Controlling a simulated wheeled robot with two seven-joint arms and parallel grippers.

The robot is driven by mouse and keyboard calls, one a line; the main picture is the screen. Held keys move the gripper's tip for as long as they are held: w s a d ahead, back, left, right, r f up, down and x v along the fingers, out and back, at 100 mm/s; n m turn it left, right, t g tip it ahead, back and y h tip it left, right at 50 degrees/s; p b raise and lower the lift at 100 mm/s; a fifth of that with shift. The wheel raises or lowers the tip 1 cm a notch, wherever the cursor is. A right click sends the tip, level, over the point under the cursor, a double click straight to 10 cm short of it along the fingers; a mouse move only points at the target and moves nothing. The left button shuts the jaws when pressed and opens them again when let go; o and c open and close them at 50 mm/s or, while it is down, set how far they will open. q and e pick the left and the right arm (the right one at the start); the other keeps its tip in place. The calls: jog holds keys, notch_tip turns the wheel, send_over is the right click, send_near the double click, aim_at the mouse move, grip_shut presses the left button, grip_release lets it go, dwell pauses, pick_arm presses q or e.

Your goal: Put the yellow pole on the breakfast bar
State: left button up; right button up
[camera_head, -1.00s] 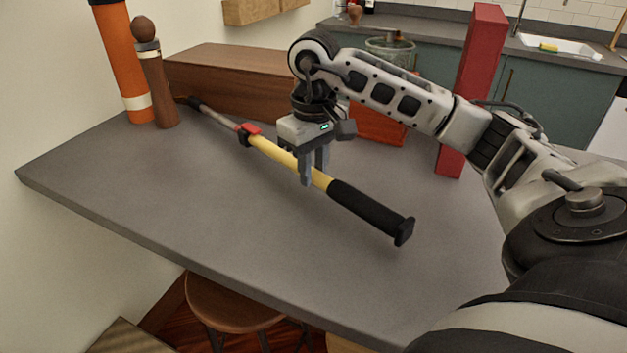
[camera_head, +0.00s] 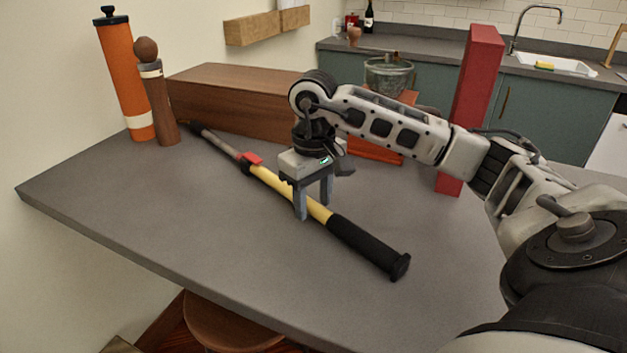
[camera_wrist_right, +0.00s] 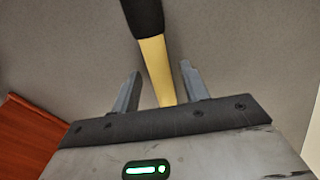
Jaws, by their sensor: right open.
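The yellow pole (camera_head: 278,184) has a yellow middle, a black handle at the near right end and a grey, dark-tipped far end with a red clamp. It lies along the grey breakfast bar (camera_head: 160,210). My right gripper (camera_head: 315,210) is above the yellow part near the black handle, its fingers open on either side of the pole. In the right wrist view the yellow part (camera_wrist_right: 157,70) passes between the two spread fingers (camera_wrist_right: 158,85), with gaps on both sides. My left gripper is not in view.
An orange cylinder (camera_head: 127,85) and a brown wooden mill (camera_head: 158,100) stand at the back left. A wooden box (camera_head: 235,95) is behind the pole. A tall red block (camera_head: 470,110) stands right. The bar's front left is clear.

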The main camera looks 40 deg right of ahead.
aim_at(313, 203)
pick_arm(q)
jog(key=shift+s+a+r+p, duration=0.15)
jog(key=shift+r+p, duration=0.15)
jog(key=shift+p, duration=0.65)
pick_arm(e)
notch_tip(313, 203, up, 12)
jog(key=shift+f, duration=0.15)
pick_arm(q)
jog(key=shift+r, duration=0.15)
